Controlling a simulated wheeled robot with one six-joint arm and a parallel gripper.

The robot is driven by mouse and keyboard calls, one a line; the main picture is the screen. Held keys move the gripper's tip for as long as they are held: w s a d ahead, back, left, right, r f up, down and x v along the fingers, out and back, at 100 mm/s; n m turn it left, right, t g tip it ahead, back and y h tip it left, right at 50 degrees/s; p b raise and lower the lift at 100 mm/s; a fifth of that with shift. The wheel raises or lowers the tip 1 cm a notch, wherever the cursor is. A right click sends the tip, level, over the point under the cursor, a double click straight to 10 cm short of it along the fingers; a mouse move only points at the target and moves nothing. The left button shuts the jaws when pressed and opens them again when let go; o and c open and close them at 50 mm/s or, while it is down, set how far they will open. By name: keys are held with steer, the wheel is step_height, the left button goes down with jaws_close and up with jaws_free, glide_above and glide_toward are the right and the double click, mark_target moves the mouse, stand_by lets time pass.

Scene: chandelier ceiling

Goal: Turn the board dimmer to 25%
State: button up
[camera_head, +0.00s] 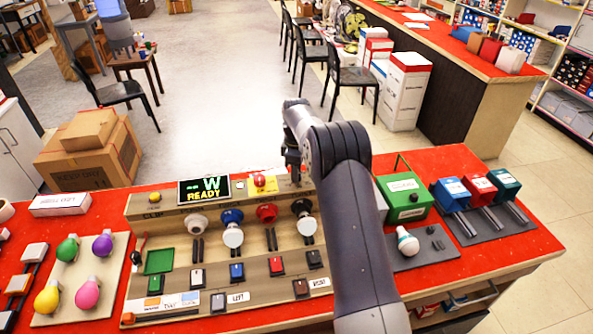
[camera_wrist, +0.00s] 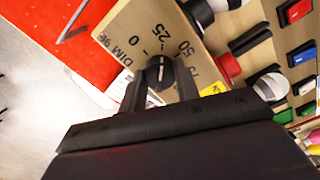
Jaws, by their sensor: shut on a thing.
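The dimmer knob (camera_wrist: 157,74) is black with a white pointer line. It sits on a tan board (camera_wrist: 132,22) printed "DIM %", with marks 0, 25, 50 and 75 around it. The pointer line appears to aim roughly at the 25 mark. My gripper (camera_wrist: 160,82) has one finger on each side of the knob and is shut on it. In the head view, my gripper (camera_head: 294,174) reaches down at the board's back right edge, partly behind my arm, and the knob is hard to make out there.
The board holds a row of bulbs in sockets, switches and a display (camera_head: 204,189) reading "W READY". A green box (camera_head: 404,194) stands right of my arm. Loose coloured bulbs (camera_head: 87,293) lie at left. The red counter (camera_head: 500,248) is clear at the front right.

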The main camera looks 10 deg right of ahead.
stand_by(0.3)
steer(key=o, duration=1)
step_height(320, 180, up, 11)
steer(key=shift+f+b, duration=0.1)
steer(key=shift+b, duration=0.55)
steer(key=shift+f, duration=0.1)
step_height(320, 180, down, 11)
steer(key=shift+r+p, duration=0.15)
steer(key=shift+p, duration=0.55)
